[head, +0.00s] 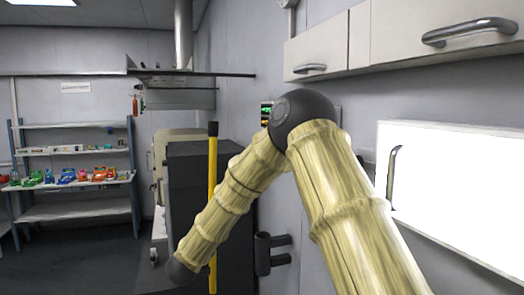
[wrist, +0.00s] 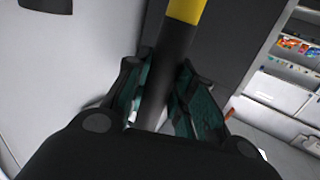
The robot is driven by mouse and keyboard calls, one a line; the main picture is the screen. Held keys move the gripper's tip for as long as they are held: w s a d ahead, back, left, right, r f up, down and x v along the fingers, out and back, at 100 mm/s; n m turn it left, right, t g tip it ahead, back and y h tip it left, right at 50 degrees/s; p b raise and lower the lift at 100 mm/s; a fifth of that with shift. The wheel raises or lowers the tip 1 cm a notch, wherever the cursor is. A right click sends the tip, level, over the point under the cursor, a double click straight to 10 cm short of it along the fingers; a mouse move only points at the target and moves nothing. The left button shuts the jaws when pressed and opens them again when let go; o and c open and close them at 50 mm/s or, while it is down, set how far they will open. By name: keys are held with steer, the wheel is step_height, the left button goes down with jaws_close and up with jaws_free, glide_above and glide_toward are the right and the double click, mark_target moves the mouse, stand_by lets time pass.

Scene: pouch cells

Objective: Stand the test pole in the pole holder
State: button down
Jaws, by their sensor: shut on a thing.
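The test pole is a yellow rod (head: 212,185) with a black top end, standing upright in the head view left of my bent arm. Its lower end is out of that view. In the wrist view the pole's black section (wrist: 168,65) runs between the fingers of my gripper (wrist: 163,90), which is shut on it. My gripper is not visible in the head view. A dark bracket with two short arms (head: 263,254), which looks like the pole holder, is on the wall right of the pole, apart from it.
A tall dark cabinet (head: 192,220) stands behind the pole. Wall cupboards (head: 330,45) hang at the upper right, above a bright white panel (head: 455,190). A shelf rack with colourful items (head: 75,178) is at the far left, with open floor (head: 80,260) before it.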

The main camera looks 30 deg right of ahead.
steer(key=s+d+r+m+g+h+p, duration=0.2)
steer(key=d+r, duration=0.4)
steer(key=r, duration=0.3)
steer(key=s+d+r+m+g+h+p, duration=0.1)
steer(key=d+r+g+p, duration=0.15)
steer(key=d+r, duration=0.45)
steer(key=s+d+r+m+g+h+p, duration=0.2)
steer(key=d+r, duration=0.2)
steer(key=r, duration=0.8)
step_height(320, 180, down, 17)
steer(key=b, duration=0.7)
steer(key=shift+r+b, duration=0.2)
steer(key=shift+b, duration=0.1)
steer(key=shift+a, duration=0.1)
steer(key=c, duration=1.1)
jaws_free()
steer(key=shift+c, duration=0.2)
steer(key=shift+f, duration=0.1)
steer(key=shift+a, duration=0.1)
